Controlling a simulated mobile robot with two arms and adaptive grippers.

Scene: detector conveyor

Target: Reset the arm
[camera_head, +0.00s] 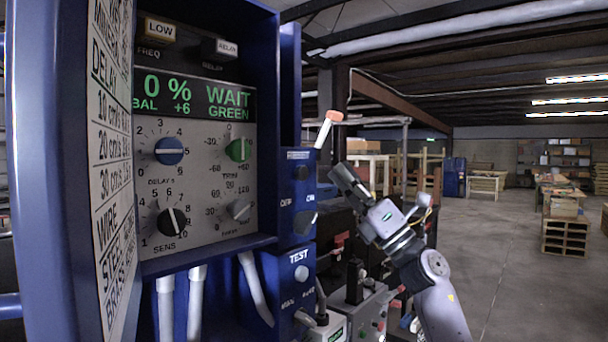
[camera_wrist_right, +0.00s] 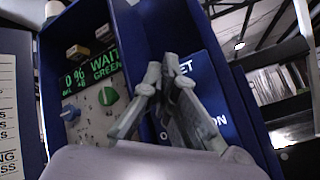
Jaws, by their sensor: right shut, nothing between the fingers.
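My right arm (camera_head: 442,300) rises from the bottom right of the head view. Its gripper (camera_head: 345,180) is shut and empty, pointing up and left, to the right of the blue control cabinet (camera_head: 290,90). I cannot tell its exact distance from the cabinet. In the right wrist view the shut fingers (camera_wrist_right: 168,78) show in front of the cabinet's blue side, with nothing between them. The cabinet's display (camera_head: 195,98) reads 0 %, BAL +6 and WAIT GREEN. My left gripper is not in view.
The panel carries a blue knob (camera_head: 169,150), a green knob (camera_head: 238,150) and a black knob (camera_head: 171,220). A TEST box (camera_head: 300,272) sits at lower right. A white stick with an orange top (camera_head: 328,127) stands behind. Open floor (camera_head: 500,270) lies to the right, with pallets (camera_head: 565,236).

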